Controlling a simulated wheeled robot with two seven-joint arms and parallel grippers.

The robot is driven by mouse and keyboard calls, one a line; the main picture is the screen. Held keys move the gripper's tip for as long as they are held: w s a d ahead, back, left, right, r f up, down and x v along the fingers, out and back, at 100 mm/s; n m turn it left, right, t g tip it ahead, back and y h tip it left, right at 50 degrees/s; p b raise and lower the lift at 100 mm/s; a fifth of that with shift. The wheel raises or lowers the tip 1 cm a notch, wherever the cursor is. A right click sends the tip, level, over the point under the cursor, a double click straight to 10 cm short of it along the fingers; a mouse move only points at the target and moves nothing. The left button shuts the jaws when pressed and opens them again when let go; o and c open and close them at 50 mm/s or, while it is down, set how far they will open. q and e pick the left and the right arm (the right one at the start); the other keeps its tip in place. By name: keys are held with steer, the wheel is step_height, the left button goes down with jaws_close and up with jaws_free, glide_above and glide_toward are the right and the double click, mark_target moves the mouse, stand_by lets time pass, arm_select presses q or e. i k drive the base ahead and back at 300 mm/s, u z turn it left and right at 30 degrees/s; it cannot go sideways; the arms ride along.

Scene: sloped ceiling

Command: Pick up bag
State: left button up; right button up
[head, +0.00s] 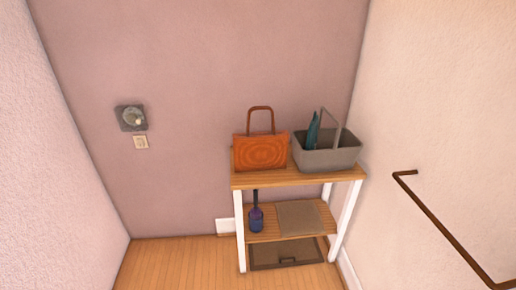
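An orange-brown bag (260,153) stands upright on the left part of the top board of a small wooden shelf unit (262,180) with white legs. Its arched brown handle (260,109) points up and is unobstructed. Neither of my grippers shows in the head view.
A grey basket (328,160) with a raised handle and a teal item (313,131) stands close to the bag's right. A dark blue bottle (256,214) and a flat brownish item (299,218) sit on the lower shelf. A brown rail (440,225) runs along the right wall. Floor (180,262) at left is clear.

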mark_target(256, 150)
steer(key=u, duration=1.35)
steer(key=i, duration=1.4)
steer(key=z, duration=2.4)
